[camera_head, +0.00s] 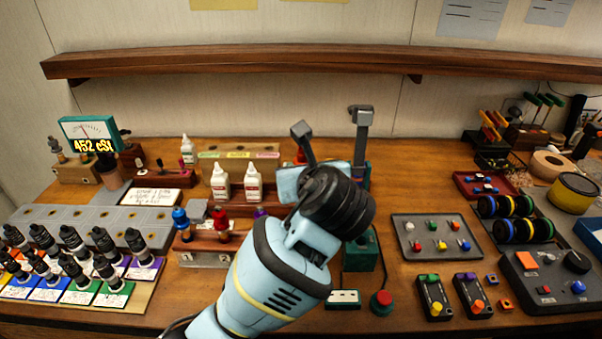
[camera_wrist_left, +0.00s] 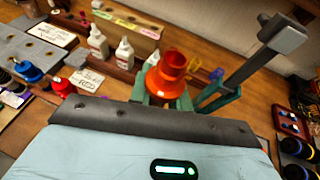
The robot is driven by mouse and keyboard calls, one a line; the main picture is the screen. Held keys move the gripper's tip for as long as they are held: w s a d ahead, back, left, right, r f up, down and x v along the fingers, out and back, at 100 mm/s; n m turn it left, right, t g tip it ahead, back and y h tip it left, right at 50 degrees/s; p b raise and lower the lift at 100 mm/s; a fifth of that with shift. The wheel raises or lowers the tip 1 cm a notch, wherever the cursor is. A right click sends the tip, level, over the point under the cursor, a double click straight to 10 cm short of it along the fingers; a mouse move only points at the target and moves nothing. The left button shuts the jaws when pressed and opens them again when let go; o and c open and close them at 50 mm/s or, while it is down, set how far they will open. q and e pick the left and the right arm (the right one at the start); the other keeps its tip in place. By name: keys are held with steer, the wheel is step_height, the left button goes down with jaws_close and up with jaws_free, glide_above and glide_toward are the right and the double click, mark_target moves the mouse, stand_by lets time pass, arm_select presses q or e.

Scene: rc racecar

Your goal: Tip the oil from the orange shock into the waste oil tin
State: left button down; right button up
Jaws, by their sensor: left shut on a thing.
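The orange shock (camera_wrist_left: 168,78) shows in the left wrist view as an orange cylinder with an open top and a wide collar, roughly upright. My left gripper (camera_wrist_left: 163,98) has its teal fingers around it and is shut on it. In the head view my pale blue left arm comes up from the bottom, and its wrist hides most of the gripper and shock. A yellow tin (camera_head: 573,194) with a dark top stands at the far right of the bench; it looks like the waste oil tin, but I see no readable label. My right gripper is in neither view.
A grey-headed post (camera_head: 362,125) on a green stand rises just behind my wrist. White bottles (camera_head: 253,183) and a wooden rack (camera_head: 205,248) stand left of it. A grey parts tray (camera_head: 436,237) and wheels (camera_head: 525,230) lie to the right. A wooden shelf (camera_head: 330,64) runs along the wall.

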arm_select(q)
steer(key=shift+r, duration=1.3)
steer(key=shift+f, duration=0.1)
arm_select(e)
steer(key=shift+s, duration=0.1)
